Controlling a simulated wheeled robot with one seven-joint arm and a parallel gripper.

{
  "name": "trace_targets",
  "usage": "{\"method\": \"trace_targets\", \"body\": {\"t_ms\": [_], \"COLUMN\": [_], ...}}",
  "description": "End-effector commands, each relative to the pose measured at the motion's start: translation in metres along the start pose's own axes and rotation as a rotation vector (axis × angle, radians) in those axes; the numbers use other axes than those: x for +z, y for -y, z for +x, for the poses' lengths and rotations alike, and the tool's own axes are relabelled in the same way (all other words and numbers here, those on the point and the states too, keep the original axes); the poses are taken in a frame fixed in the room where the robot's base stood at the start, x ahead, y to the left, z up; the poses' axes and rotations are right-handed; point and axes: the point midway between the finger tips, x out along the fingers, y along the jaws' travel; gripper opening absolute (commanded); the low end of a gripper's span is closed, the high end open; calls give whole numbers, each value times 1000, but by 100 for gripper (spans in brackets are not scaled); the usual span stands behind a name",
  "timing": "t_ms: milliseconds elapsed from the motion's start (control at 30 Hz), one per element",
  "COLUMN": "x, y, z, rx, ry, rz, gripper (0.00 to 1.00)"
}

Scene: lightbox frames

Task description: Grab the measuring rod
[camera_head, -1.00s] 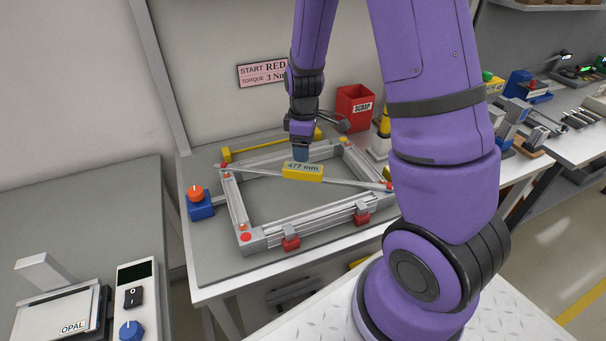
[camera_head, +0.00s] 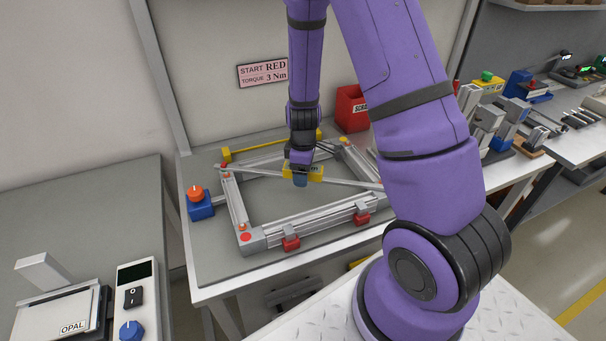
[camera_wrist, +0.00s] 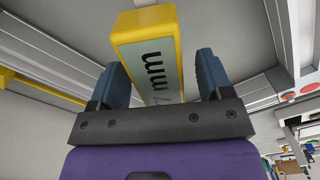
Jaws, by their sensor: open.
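The measuring rod (camera_head: 345,181) is a thin grey bar with a yellow display block. It lies diagonally across an aluminium frame (camera_head: 312,217) on the bench. My gripper (camera_head: 300,179) points down at the block and covers part of it in the head view. In the wrist view, the yellow block (camera_wrist: 145,30) with its pale "mm" label lies between the two blue fingers of my gripper (camera_wrist: 161,70). The fingers are apart, and a gap shows beside the block on the right. I cannot tell whether the left finger touches it.
Red clamps (camera_head: 291,244) sit along the frame's front side. A blue box with an orange knob (camera_head: 198,204) stands left of it. A yellow bar (camera_head: 250,149) lies behind the frame, and a red scrap bin (camera_head: 350,108) stands at the back right.

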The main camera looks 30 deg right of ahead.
Motion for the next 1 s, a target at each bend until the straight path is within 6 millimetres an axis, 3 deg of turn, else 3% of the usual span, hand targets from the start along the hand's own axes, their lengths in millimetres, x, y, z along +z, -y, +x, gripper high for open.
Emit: {"method": "trace_targets", "body": {"t_ms": [100,300,400,733,1000], "x": [0,0,0,-1,-2], "y": [0,0,0,-1,-4], "z": [0,0,-1,-3,-17], "rx": [0,0,1,1,2], "ry": [0,0,-1,-1,-2], "rz": [0,0,0,0,1], "gripper": [72,26,9,9,9]}}
